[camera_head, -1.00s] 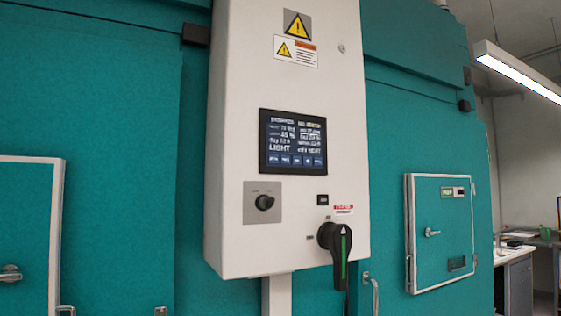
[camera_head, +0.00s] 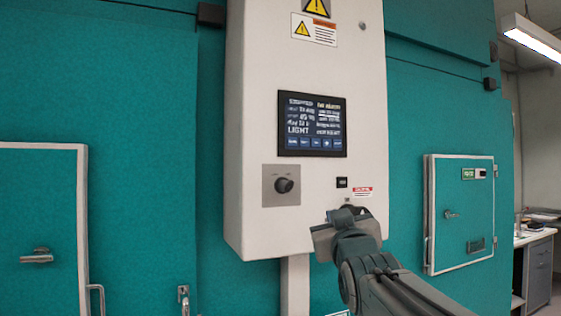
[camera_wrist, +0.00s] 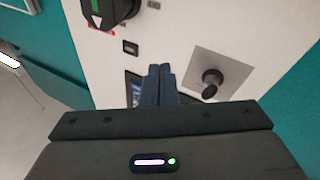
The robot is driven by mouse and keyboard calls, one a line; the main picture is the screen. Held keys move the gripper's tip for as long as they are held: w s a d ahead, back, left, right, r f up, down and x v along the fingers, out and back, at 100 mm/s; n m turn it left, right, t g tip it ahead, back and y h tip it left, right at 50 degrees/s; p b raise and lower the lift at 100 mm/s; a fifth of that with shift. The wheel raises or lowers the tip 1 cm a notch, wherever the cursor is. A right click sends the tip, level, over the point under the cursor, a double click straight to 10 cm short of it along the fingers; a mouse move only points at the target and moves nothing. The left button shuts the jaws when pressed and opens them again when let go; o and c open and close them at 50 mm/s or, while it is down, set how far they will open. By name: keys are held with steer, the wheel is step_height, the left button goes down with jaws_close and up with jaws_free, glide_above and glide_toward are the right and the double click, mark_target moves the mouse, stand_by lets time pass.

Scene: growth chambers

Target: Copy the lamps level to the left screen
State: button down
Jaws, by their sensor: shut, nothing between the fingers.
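A dark touch screen (camera_head: 312,124) is set in the white control cabinet (camera_head: 262,70). It shows rows of small white text, the larger word LIGHT and a row of blue buttons along the bottom. The lamps level cannot be read for certain. My gripper (camera_wrist: 159,70) is shut and empty, its fingers pointing at the cabinet face. In the head view my gripper is below the screen's lower right, its fingers not clear. In the wrist view, part of the screen (camera_wrist: 132,85) shows behind the fingers; I cannot tell whether they touch anything.
A black knob (camera_head: 284,185) sits on a grey plate below the screen; it also shows in the wrist view (camera_wrist: 211,79). The black rotary handle (camera_wrist: 105,10) is near my gripper. A small teal door (camera_head: 458,215) with a little display (camera_head: 480,173) is at right.

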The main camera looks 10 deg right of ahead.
mark_target(304, 142)
step_height(304, 142, up, 15)
steer(key=s+n+t+y, duration=0.1)
steer(key=s+n+t, duration=0.1)
steer(key=t, duration=0.4)
steer(key=shift+s+a, duration=0.15)
steer(key=shift+s, duration=0.2)
steer(key=shift+w+p, duration=0.1)
steer(key=shift+p, duration=0.25)
steer(key=shift+w+a+f+p, duration=0.1)
steer(key=shift+w+a+p, duration=0.45)
steer(key=shift+w, duration=0.8)
steer(key=shift+w+a+p, duration=0.35)
steer(key=shift+w+p, duration=0.35)
steer(key=shift+w, duration=0.7)
steer(key=shift+w+a+f+p, duration=0.1)
steer(key=shift+w+a+p, duration=0.45)
steer(key=shift+w, duration=0.8)
steer(key=shift+w, duration=0.1)
steer(key=shift+w+r, duration=0.1)
steer(key=shift+w, duration=0.15)
